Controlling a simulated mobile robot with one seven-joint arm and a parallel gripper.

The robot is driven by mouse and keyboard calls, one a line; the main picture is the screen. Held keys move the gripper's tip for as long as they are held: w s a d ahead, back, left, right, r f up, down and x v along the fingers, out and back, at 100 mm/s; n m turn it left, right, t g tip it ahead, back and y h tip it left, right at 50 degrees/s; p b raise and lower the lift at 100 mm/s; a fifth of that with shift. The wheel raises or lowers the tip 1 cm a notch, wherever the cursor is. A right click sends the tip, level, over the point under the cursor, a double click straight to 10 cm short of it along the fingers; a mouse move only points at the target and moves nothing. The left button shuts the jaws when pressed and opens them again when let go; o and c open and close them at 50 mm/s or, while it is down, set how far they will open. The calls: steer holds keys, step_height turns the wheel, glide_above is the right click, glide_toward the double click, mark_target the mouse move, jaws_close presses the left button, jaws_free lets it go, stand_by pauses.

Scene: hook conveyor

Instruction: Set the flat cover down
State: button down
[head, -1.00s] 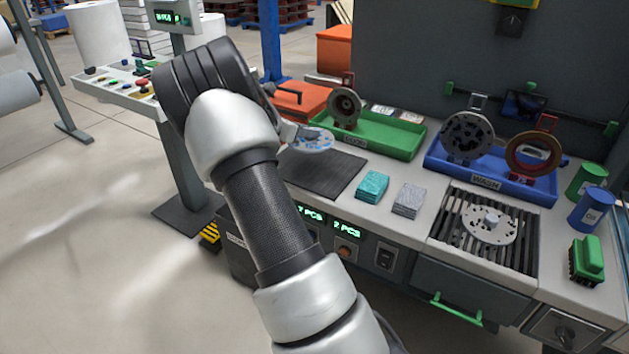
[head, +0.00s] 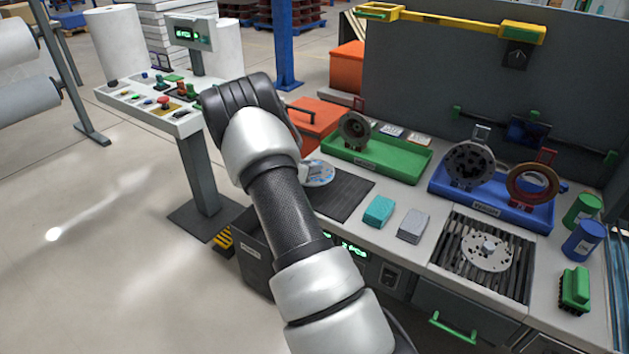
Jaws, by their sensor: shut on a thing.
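The flat cover is a thin round grey disc with blue patches (head: 320,174). It shows at the far left edge of the dark mat (head: 345,194) on the bench. My gripper (head: 305,174) is mostly hidden behind my own wrist; the small part that shows is at the disc's left edge and shut on it. The disc lies roughly level. I cannot tell whether it touches the mat or hangs above it.
A green tray (head: 398,177) with a round part is behind the mat. A blue tray (head: 485,208) holds two round parts. Teal pads (head: 378,210) and grey pads (head: 413,225) lie right of the mat. Another disc (head: 487,252) lies on a slotted grate. A control stand (head: 150,103) is left.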

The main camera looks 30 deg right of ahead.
steer(key=shift+w+f, duration=0.1)
steer(key=shift+f, duration=2.75)
steer(key=shift+f, duration=0.1)
steer(key=shift+f+b, duration=0.15)
steer(key=shift+b, duration=0.25)
steer(key=c, duration=1.4)
jaws_free()
steer(key=shift+c, duration=0.2)
